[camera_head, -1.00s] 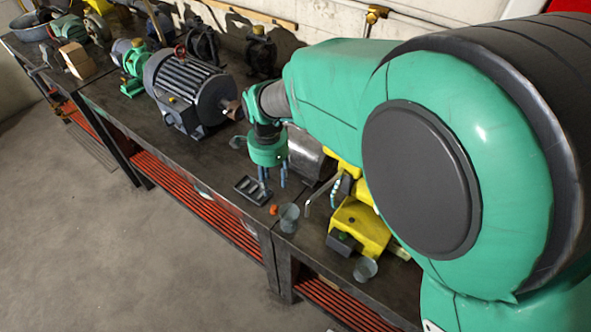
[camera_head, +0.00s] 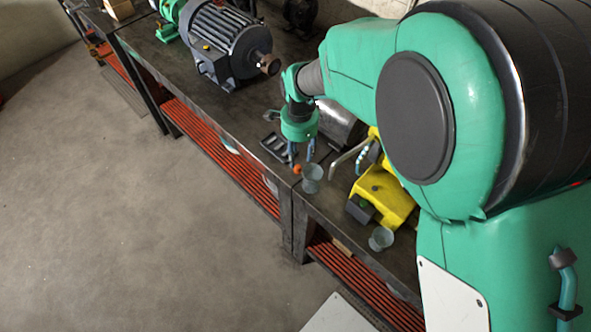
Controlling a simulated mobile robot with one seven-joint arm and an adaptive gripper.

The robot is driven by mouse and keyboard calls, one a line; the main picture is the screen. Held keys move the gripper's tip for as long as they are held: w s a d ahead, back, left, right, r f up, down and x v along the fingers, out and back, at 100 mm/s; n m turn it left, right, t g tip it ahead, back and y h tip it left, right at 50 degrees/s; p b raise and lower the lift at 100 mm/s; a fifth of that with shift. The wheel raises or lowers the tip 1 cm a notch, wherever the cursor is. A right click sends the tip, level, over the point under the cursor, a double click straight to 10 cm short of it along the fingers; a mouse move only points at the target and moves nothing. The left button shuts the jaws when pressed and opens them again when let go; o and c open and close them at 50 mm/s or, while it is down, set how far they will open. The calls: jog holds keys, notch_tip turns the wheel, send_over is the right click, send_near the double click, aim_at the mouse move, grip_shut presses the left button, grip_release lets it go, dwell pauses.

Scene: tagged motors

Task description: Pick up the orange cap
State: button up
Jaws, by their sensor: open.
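The small orange cap (camera_head: 297,169) lies on the dark workbench (camera_head: 238,117) near its front edge, just left of a clear cup. My gripper (camera_head: 300,157) points down over the bench with its blue fingers apart and nothing seen between them. The fingertips look close above and behind the cap. I cannot tell the exact height of the gap.
A clear cup (camera_head: 312,177) stands right beside the cap. A yellow machine (camera_head: 383,199) and another clear cup (camera_head: 381,239) are to the right. A large grey motor (camera_head: 226,45) stands to the left at the back.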

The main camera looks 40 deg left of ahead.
aim_at(298, 167)
jog(key=shift+f, duration=0.5)
jog(key=shift+a+f+b, duration=0.1)
jog(key=shift+f+b, duration=0.45)
jog(key=shift+f, duration=2.05)
jog(key=c, duration=0.8)
